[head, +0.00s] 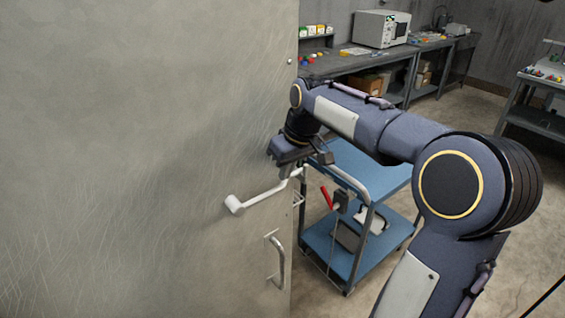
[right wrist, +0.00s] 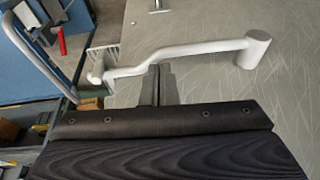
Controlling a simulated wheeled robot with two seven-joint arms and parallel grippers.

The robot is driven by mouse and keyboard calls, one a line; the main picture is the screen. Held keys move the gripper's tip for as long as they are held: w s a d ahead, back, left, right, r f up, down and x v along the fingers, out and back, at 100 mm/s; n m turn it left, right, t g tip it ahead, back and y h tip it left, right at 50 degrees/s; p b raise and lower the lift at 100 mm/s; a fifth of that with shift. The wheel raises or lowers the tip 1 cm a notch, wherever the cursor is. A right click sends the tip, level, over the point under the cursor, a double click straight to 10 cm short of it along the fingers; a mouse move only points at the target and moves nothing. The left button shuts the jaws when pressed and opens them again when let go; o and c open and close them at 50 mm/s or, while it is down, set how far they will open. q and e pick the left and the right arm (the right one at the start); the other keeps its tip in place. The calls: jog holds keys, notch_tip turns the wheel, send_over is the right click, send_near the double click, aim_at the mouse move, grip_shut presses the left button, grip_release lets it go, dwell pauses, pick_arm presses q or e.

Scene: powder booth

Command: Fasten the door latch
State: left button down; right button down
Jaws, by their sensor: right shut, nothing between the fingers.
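The door (head: 150,150) is a large scratched grey panel filling the left of the head view. A white latch lever (head: 262,197) lies across it near its right edge, with a thick round end (head: 234,205) at the left and a bend toward the edge. In the right wrist view the lever (right wrist: 200,49) runs across the door face. My right gripper (head: 287,168) is shut and empty. Its fingertips (right wrist: 158,70) are right by the middle of the lever; I cannot tell whether they touch it. My left gripper is not in view.
A pull handle (head: 276,262) sits on the door below the lever. A small bracket (head: 298,199) shows at the door's edge. A blue cart (head: 355,165) stands just beyond that edge. A workbench (head: 350,62) runs along the back wall. Floor is clear right of the cart.

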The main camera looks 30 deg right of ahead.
jog(key=shift+d+f+y, duration=0.25)
jog(key=shift+f+y, duration=0.05)
jog(key=shift+f, duration=0.2)
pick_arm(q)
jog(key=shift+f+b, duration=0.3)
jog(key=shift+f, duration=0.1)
pick_arm(e)
jog(key=shift+d+f, duration=0.1)
jog(key=shift+f, duration=0.55)
jog(key=shift+f, duration=0.15)
jog(key=shift+s, duration=0.1)
